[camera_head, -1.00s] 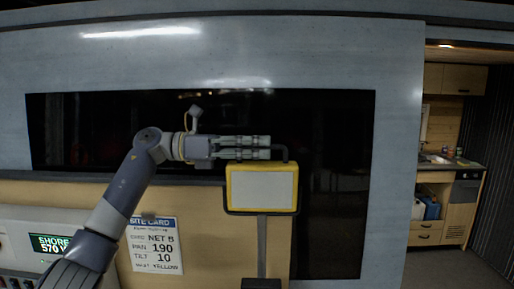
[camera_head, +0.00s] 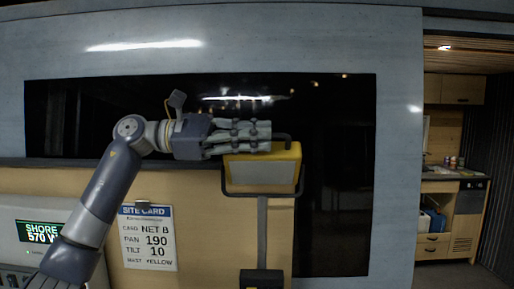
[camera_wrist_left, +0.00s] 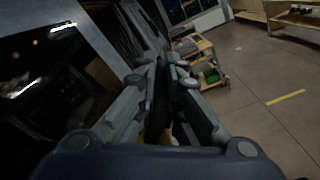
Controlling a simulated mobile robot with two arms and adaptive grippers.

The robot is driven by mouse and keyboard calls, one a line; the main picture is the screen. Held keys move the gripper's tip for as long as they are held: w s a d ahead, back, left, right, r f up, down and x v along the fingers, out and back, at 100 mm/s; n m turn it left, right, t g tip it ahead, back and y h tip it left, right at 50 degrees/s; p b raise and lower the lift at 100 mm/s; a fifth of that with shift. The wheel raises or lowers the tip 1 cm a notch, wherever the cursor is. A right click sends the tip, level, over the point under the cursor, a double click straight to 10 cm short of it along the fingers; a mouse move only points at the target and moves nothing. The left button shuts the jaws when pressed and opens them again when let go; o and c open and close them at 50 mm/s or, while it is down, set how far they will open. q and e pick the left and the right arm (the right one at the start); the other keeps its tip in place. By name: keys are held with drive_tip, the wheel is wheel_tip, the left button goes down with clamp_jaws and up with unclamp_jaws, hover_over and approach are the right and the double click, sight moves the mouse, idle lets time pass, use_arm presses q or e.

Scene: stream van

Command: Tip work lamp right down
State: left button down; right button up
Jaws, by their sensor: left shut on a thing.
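The work lamp (camera_head: 262,173) has a yellow housing, a pale face and a dark frame. It stands on a grey post in front of the dark window in the head view. Its face tilts downward and its yellow top shows. My left gripper (camera_head: 268,138) reaches in from the left at the lamp's top edge, its fingers shut on the dark handle there. The fingers cover most of the handle. In the left wrist view the fingers (camera_wrist_left: 160,85) are close together, and what they hold is mostly hidden. My right gripper is not in view.
A unit with a green display (camera_head: 42,232) is at lower left. A dark box (camera_head: 262,279) sits at the post's foot. A kitchen nook (camera_head: 445,200) lies far right.

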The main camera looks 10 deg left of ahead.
sight(257, 155)
use_arm(q)
drive_tip(key=shift+s+d+f+m+b, duration=0.15)
drive_tip(key=shift+s+f+m+b, duration=0.35)
drive_tip(key=shift+f+b, duration=0.25)
drive_tip(key=shift+s+d+f+m+b, duration=0.15)
drive_tip(key=shift+s+f+m+b, duration=0.25)
drive_tip(key=shift+f+m+b, duration=0.3)
drive_tip(key=shift+f, duration=0.15)
drive_tip(key=c, duration=1.7)
unclamp_jaws()
drive_tip(key=shift+s+a+r, duration=0.2)
drive_tip(key=shift+r, duration=0.05)
drive_tip(key=v, duration=1.2)
